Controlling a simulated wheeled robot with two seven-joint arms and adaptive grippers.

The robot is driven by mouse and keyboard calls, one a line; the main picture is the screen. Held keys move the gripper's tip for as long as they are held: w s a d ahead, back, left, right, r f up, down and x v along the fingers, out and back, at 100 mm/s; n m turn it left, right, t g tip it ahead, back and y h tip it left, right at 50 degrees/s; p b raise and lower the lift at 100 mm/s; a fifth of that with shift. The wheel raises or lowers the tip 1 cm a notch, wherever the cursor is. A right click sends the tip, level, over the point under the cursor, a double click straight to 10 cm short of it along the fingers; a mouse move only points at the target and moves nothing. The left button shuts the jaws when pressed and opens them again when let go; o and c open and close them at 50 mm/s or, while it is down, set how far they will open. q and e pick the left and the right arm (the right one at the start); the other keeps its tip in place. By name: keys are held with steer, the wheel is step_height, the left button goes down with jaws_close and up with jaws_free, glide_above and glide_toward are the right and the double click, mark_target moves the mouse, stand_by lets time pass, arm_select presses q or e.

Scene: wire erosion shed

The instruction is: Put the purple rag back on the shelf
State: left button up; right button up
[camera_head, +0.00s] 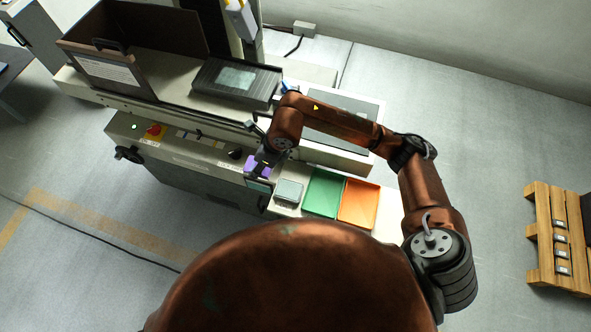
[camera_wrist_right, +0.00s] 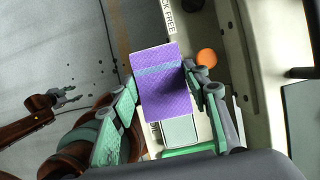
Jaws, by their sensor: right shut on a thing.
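The purple rag (camera_head: 257,166) is a flat folded piece with a bluish stripe, seen also in the right wrist view (camera_wrist_right: 162,92). My right gripper (camera_head: 264,160) is shut on it, with one finger on each side of the rag in the wrist view (camera_wrist_right: 163,110). The rag is at the front edge of the machine, just left of a small grey-topped box; I cannot tell whether it touches anything below. My left gripper (camera_wrist_right: 66,105) shows at the left of the wrist view, empty with its fingers apart. I cannot tell which surface is the shelf.
A pale front ledge holds the grey-topped box (camera_head: 289,191), a green tray (camera_head: 323,193) and an orange tray (camera_head: 358,204). Behind are a brown open bin (camera_head: 110,72) and a dark flat unit (camera_head: 236,79). A wooden pallet (camera_head: 543,240) lies far right.

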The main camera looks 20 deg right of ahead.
steer(key=d+f, duration=0.4)
steer(key=d, duration=0.4)
glide_above(293, 171)
steer(key=s, duration=0.1)
step_height(293, 171, down, 4)
steer(key=shift+d+f+p, duration=0.15)
steer(key=shift+p, duration=0.3)
steer(key=shift+w+d+f, duration=0.1)
steer(key=shift+d+f, duration=0.15)
steer(key=shift+f, duration=0.1)
steer(key=shift+d+f, duration=0.15)
steer(key=shift+f, duration=0.8)
steer(key=shift+d+f, duration=0.1)
steer(key=shift+f, duration=0.8)
steer(key=o, duration=0.6)
steer(key=shift+f, duration=0.15)
steer(key=shift+o, duration=0.7)
steer(key=shift+r, duration=0.2)
steer(key=v, duration=1.2)
